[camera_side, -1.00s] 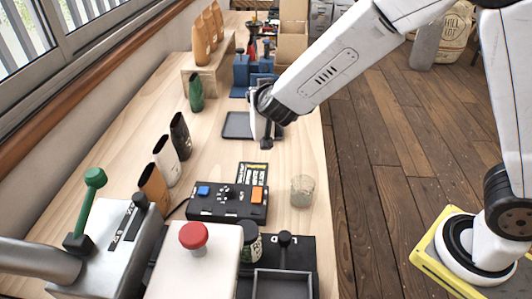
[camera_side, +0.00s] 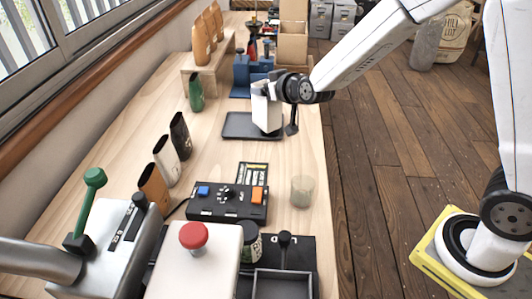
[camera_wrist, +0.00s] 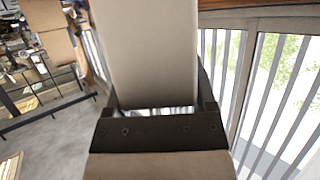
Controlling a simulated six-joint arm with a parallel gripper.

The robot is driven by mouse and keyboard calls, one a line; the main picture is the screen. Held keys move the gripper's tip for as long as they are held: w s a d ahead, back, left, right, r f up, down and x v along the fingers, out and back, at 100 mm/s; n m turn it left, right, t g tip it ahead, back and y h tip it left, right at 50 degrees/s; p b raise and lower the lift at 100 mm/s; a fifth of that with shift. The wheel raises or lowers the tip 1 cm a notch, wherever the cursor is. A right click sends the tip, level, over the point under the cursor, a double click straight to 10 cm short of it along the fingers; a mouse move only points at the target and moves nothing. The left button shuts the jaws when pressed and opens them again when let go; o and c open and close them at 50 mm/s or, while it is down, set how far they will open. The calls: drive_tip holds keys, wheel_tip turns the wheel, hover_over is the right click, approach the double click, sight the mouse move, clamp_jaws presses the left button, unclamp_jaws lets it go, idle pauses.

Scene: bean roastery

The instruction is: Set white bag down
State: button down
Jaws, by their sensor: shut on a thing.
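My gripper (camera_side: 279,90) is shut on the bag's upper part from the right. In the wrist view the bag (camera_wrist: 148,50) fills the upper middle, pale and plain, between the dark finger parts; the fingertips are hidden behind it.
Black (camera_side: 180,136), white-fronted (camera_side: 166,160) and brown (camera_side: 153,188) bags stand at left, with a green bag (camera_side: 195,92) further back. A control box (camera_side: 228,203) and a glass beaker (camera_side: 302,191) are in front. A blue stand (camera_side: 242,76) is behind the tray.

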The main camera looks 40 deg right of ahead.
sight(281, 116)
drive_tip(key=shift+s+d+f+n+y, duration=0.3)
drive_tip(key=shift+d+f+n+y, duration=0.1)
drive_tip(key=shift+f+n+y, duration=0.25)
drive_tip(key=shift+s+d+f+n+y, duration=0.35)
drive_tip(key=shift+s+f+n+y, duration=0.35)
drive_tip(key=shift+y, duration=0.35)
drive_tip(key=shift+s+d+f+n+g+y, duration=0.2)
drive_tip(key=shift+s+f+n+y, duration=0.25)
drive_tip(key=shift+s+f+y, duration=0.15)
drive_tip(key=shift+s+d+f+n+g+y, duration=0.1)
drive_tip(key=shift+s+d+f+n+y, duration=0.1)
drive_tip(key=shift+s+f+n+y, duration=0.4)
drive_tip(key=shift+s+d+f+n+g+y, duration=0.1)
drive_tip(key=shift+s+d+f+n+y, duration=0.15)
drive_tip(key=shift+s+f, duration=0.4)
drive_tip(key=shift+s+r, duration=0.1)
drive_tip(key=shift+f, duration=2.2)
drive_tip(key=shift+f, duration=1.75)
drive_tip(key=shift+f, duration=0.1)
